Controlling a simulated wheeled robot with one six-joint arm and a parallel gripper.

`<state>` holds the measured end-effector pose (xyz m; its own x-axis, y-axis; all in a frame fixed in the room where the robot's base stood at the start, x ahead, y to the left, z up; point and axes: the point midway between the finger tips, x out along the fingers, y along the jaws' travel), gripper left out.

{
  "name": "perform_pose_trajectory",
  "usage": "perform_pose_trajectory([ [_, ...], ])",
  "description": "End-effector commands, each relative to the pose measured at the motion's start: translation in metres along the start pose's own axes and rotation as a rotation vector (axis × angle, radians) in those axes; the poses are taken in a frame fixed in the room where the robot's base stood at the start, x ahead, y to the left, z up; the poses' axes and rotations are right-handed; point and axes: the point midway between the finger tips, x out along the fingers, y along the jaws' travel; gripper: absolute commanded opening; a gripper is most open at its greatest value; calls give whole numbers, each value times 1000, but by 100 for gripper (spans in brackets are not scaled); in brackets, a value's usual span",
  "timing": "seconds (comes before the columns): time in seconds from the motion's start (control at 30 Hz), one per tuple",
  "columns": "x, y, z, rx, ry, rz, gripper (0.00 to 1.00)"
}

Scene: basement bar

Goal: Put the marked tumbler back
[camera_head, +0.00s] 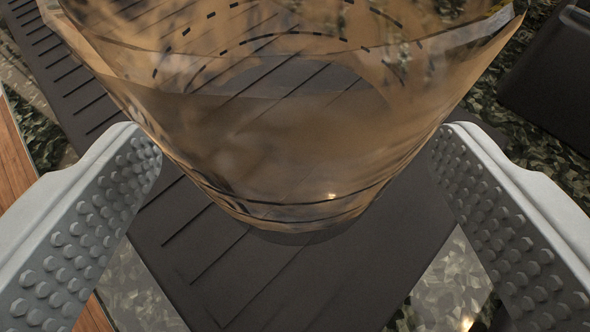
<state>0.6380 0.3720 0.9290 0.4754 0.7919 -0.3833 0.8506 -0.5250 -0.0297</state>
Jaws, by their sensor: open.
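A large see-through amber tumbler (290,150) with dashed dark line markings fills the upper middle of the view, close to the camera. Its rim runs past the top edge of the picture. Its base rests on or just above a dark slatted mat (240,270); I cannot tell which. My gripper (295,150) is open, with one grey studded finger on each side of the tumbler. The left finger comes very near the tumbler's wall, and so does the right one; whether either touches is not clear.
The dark mat lies on a camouflage-patterned surface (450,285). A black box-like object (550,85) stands at the upper right. A strip of brown wood (14,160) shows at the left edge.

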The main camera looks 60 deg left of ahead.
Motion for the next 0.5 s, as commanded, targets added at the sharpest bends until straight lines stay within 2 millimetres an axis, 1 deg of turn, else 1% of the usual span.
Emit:
perform_pose_trajectory([
  [0.03,-9,0,-1,-1,2,2,84],
  [0.3,-57,0,-1,-2,2,3,84],
  [0.5,-87,1,-1,-1,2,3,84],
])
